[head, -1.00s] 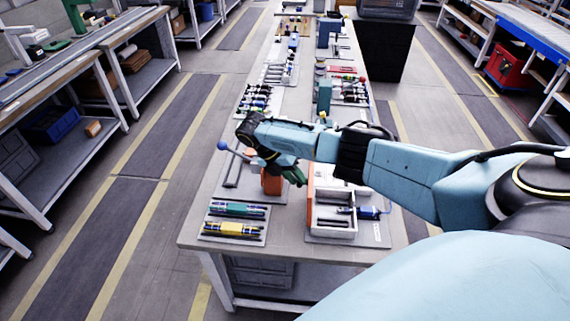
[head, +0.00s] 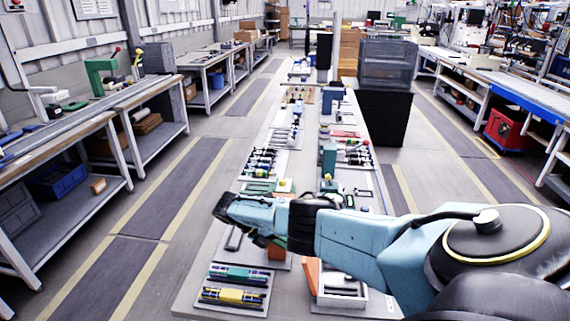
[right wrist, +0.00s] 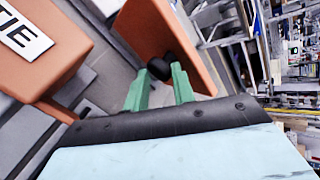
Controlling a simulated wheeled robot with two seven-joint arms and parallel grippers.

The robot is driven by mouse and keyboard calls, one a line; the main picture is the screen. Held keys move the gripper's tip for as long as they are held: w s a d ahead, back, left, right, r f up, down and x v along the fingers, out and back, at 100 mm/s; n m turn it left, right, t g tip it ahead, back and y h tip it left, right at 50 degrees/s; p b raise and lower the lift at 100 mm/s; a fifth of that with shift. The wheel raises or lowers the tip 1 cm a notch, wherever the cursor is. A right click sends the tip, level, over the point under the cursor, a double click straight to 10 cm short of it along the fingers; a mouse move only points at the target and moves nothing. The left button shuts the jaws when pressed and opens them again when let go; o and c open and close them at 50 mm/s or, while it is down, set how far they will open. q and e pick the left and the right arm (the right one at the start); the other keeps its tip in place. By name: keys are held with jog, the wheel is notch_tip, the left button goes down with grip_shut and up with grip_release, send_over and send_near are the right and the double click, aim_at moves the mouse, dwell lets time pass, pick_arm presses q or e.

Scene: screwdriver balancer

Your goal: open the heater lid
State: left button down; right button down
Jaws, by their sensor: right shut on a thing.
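In the right wrist view an orange panel, which looks like the heater lid (right wrist: 150,28), stands at a slant. Its black knob (right wrist: 159,68) sits between the green fingertips of my right gripper (right wrist: 160,82), which is shut on it. An orange box with a white label (right wrist: 50,72) is at the left, apart from the panel in this view; the hinge cannot be seen. In the head view, orange parts show below my right arm (head: 277,253) and beside the white tray (head: 312,272). My arm hides the right fingertips there. My left gripper is out of view.
A long grey workbench (head: 196,262) runs away from me. Mats with green and yellow tools (head: 235,296) lie at its front left. A white compartment tray (head: 341,302) stands at the front right. Several tools and stands line the bench farther back. Clear aisles run along both sides.

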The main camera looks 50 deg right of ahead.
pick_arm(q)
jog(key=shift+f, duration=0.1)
pick_arm(e)
jog(key=shift+s+d+f, duration=0.1)
jog(key=shift+s+f, duration=0.45)
jog(key=shift+f, duration=0.2)
jog(key=c, duration=1.6)
grip_release()
jog(key=o, duration=0.5)
jog(key=shift+d+f, duration=0.15)
jog(key=shift+d, duration=0.05)
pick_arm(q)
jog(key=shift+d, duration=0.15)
pick_arm(e)
jog(key=shift+o, duration=0.2)
jog(key=shift+w+r, duration=0.15)
jog(key=shift+r, duration=0.15)
